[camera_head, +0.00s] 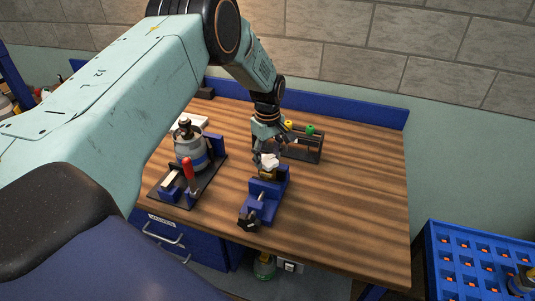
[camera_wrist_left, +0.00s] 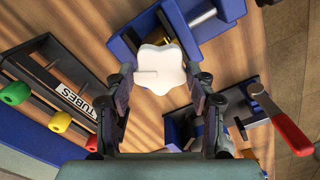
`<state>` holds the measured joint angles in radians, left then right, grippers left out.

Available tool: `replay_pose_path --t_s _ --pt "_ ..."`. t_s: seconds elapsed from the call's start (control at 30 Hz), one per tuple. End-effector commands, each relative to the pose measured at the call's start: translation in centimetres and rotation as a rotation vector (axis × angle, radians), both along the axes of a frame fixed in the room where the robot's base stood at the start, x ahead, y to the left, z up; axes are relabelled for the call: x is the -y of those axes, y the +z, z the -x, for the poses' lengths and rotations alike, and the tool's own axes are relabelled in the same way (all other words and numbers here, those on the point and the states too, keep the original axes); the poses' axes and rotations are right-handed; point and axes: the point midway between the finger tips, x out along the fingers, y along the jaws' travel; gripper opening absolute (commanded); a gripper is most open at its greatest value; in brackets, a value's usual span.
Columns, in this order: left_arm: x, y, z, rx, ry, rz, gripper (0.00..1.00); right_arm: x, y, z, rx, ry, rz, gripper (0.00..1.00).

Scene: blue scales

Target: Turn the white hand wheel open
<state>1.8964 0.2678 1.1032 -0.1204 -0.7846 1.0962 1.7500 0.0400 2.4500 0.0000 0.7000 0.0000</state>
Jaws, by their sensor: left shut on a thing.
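The white hand wheel (camera_head: 269,160) sits above a blue vise (camera_head: 262,199) near the middle of the wooden bench. In the left wrist view the wheel (camera_wrist_left: 158,68) is a lobed white disc with a pale bar-shaped mark on its face. My left gripper (camera_head: 265,154) reaches down onto the wheel from above. In the wrist view its two fingers stand on opposite sides of the wheel's rim, shut on it. The valve body under the wheel is mostly hidden. My right gripper is not in view.
A dark tube rack (camera_head: 303,147) with yellow and green caps stands just behind the wheel. Left of the vise is a dark plate with a grey canister (camera_head: 189,150) and a red-handled clamp (camera_head: 188,170). A blue crate (camera_head: 432,262) is at lower right. The bench's right side is clear.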

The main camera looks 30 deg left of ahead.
Motion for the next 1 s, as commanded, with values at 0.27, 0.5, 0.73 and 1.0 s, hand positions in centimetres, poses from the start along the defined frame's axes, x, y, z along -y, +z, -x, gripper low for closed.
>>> replay_pose_path --t_s 0.27,0.5,0.73,1.0 --pt "0.25 -0.47 0.55 -0.017 0.25 0.004 0.24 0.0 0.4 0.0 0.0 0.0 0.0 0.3" --pt "0.26 -0.52 0.55 -0.017 0.42 0.003 0.24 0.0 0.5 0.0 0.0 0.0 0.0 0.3" --pt "0.27 -0.53 0.55 -0.017 0.524 0.002 0.24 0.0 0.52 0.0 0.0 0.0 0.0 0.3" --pt "0.27 -0.54 0.54 -0.017 0.571 0.001 0.24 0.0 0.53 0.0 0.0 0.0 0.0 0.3"
